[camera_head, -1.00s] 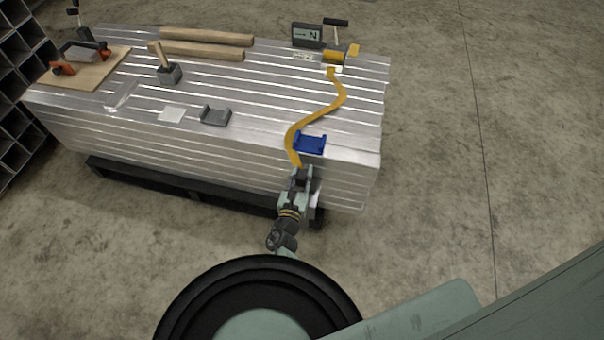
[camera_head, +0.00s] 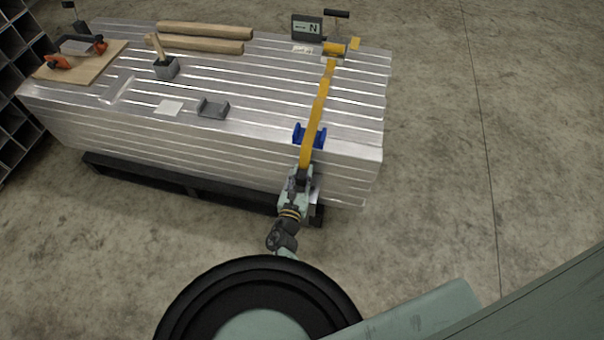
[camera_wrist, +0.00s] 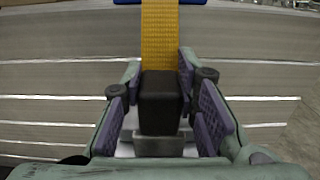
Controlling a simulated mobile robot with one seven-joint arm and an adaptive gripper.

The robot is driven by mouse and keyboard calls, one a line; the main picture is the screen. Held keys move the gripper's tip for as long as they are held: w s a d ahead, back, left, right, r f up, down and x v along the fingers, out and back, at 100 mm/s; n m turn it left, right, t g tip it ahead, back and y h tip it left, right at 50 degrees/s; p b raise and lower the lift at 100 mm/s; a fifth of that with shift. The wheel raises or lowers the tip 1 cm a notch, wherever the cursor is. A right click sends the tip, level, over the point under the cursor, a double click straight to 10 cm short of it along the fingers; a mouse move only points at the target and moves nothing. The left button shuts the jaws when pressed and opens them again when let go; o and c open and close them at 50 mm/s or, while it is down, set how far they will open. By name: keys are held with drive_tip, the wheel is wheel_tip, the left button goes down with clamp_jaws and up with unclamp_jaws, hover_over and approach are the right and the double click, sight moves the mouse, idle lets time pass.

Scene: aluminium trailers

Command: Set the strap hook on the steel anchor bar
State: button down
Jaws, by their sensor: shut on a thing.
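The yellow strap (camera_head: 318,104) runs straight from the ratchet (camera_head: 334,49) at the back of the aluminium stack, through the blue corner protector (camera_head: 310,136), to my gripper. My gripper (camera_head: 300,178) is at the front face of the stack, shut on the dark strap hook (camera_wrist: 161,100). In the wrist view the yellow webbing (camera_wrist: 160,40) leads up from the hook between the purple finger pads. The blue protector also shows at the top edge of the wrist view (camera_wrist: 192,2). The steel anchor bar cannot be made out; my gripper covers the area below the hook.
A display (camera_head: 307,28) stands at the back. The floor right of the stack is clear.

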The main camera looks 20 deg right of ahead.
drive_tip(key=c, duration=1.2)
unclamp_jaws()
wheel_tip(320, 180, up, 9)
drive_tip(key=shift+f, duration=0.1)
drive_tip(key=shift+r, duration=0.65)
